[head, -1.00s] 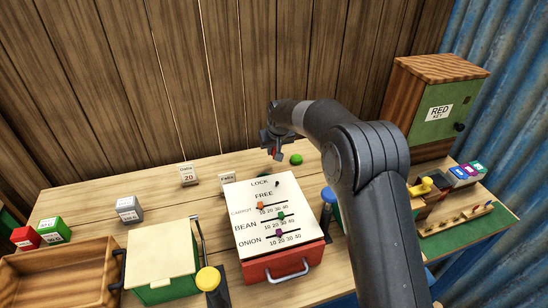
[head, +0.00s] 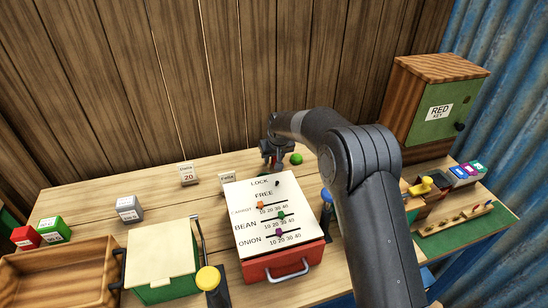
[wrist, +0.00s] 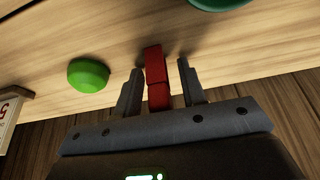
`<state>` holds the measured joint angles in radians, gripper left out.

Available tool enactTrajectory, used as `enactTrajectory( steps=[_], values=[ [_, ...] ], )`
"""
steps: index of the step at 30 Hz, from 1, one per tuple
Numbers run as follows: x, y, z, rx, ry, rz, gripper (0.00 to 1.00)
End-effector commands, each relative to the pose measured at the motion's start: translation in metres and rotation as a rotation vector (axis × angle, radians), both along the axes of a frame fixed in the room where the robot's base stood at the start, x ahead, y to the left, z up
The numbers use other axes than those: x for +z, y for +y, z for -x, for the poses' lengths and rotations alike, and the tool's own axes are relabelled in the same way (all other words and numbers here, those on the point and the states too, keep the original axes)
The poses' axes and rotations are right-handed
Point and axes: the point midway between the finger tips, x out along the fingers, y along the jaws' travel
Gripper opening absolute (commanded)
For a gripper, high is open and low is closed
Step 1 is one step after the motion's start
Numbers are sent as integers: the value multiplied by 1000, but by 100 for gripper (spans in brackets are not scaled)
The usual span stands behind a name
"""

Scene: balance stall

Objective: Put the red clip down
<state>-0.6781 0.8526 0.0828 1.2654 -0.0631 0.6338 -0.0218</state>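The red clip (wrist: 157,80) shows in the wrist view as a small red block in two segments, between the two fingers of my gripper (wrist: 161,85). The fingers stand apart, with a clear gap on the clip's right side and a narrow one on its left. The clip's far end appears to meet the wooden table top (wrist: 120,38). In the head view my gripper (head: 274,160) points down at the back of the table, behind the white panel. The clip is mostly hidden there by the gripper.
A green dome (head: 296,159) sits close beside my gripper; it also shows in the wrist view (wrist: 88,75). The red box with a white slider panel (head: 262,195) stands in front. Small cards (head: 187,174) stand to the left. A wooden cabinet (head: 440,100) stands at right.

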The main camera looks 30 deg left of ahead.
Motion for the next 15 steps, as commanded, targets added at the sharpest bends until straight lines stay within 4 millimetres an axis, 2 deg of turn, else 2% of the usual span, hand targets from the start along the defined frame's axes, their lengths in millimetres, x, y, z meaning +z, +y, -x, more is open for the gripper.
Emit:
enactTrajectory(
  steps=[8, 15],
  values=[
    [9, -1, 1, 0, -1, -1, 37],
    [48, -12, 12, 0, -2, -2, 37]
  ],
)
